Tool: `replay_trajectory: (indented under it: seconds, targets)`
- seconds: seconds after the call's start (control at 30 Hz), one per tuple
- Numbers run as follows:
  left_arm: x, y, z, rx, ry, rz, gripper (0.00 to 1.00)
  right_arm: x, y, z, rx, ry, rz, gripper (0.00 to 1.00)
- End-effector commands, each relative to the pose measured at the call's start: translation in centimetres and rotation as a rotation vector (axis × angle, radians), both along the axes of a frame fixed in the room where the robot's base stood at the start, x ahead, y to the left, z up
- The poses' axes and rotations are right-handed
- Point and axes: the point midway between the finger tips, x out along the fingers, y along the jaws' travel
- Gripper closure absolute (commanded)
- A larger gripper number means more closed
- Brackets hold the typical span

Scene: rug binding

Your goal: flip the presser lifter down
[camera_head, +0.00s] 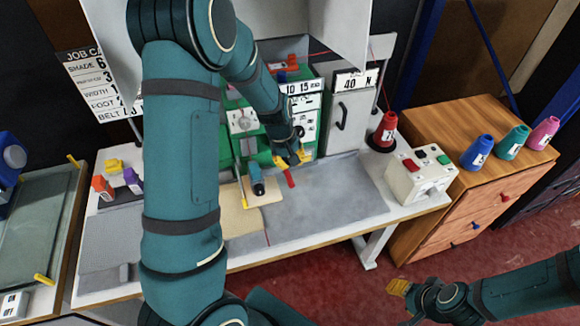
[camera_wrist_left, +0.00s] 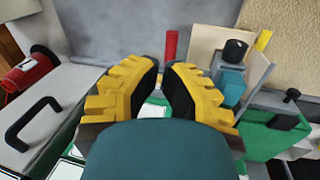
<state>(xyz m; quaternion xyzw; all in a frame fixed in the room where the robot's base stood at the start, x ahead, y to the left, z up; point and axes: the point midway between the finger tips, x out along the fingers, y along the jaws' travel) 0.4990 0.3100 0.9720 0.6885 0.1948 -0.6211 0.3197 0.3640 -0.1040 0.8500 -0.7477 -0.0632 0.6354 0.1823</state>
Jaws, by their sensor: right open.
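A small red lever (camera_head: 289,178), which looks like the presser lifter, is at the front right of the green and white machine (camera_head: 302,103). Whether it is up or down I cannot tell. It also shows in the left wrist view (camera_wrist_left: 171,44), just beyond the fingertips. My left gripper (camera_head: 296,157) is at the machine, beside the red lever and apart from it in the wrist view. My right gripper (camera_head: 398,287) is open, low over the red floor, away from the table.
A teal and black part (camera_head: 256,180) stands over a beige piece (camera_head: 244,214) beside the lever. A red cone (camera_head: 385,130) and a button box (camera_head: 420,172) are at the table's right. The grey tabletop (camera_head: 335,195) is clear. A wooden cabinet (camera_head: 465,108) holds several cones.

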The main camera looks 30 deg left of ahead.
Motion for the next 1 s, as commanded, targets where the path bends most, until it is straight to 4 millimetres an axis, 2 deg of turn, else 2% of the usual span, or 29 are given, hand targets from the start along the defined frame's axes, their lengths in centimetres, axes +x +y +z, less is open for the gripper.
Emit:
replay_trajectory:
  seconds: [0.03,0.17,0.53,0.67,0.77,1.0]
  targets:
    - [0.5,1.5,2.1,-0.002,-0.001,0.042,1.00,0.1,0.0,0.5,0.000,-0.002,-0.002,0.53]
    - [0.7,3.4,4.6,-0.012,0.014,0.105,1.00,0.1,0.0,0.7,0.000,-0.002,-0.002,0.53]
    - [0.7,3.7,4.8,-0.015,0.019,0.115,1.00,0.1,-0.1,0.6,0.000,-0.002,-0.002,0.53]
    - [0.7,3.6,4.0,-0.016,0.021,0.115,1.00,0.1,-0.1,0.5,0.000,-0.002,-0.002,0.53]
    - [0.9,3.4,2.7,-0.016,0.022,0.115,1.00,0.1,0.0,0.2,0.000,-0.002,-0.002,0.53]
    - [1.6,2.8,-2.0,-0.016,0.023,0.113,1.00,0.1,0.0,-0.5,-0.002,-0.001,-0.003,0.53]
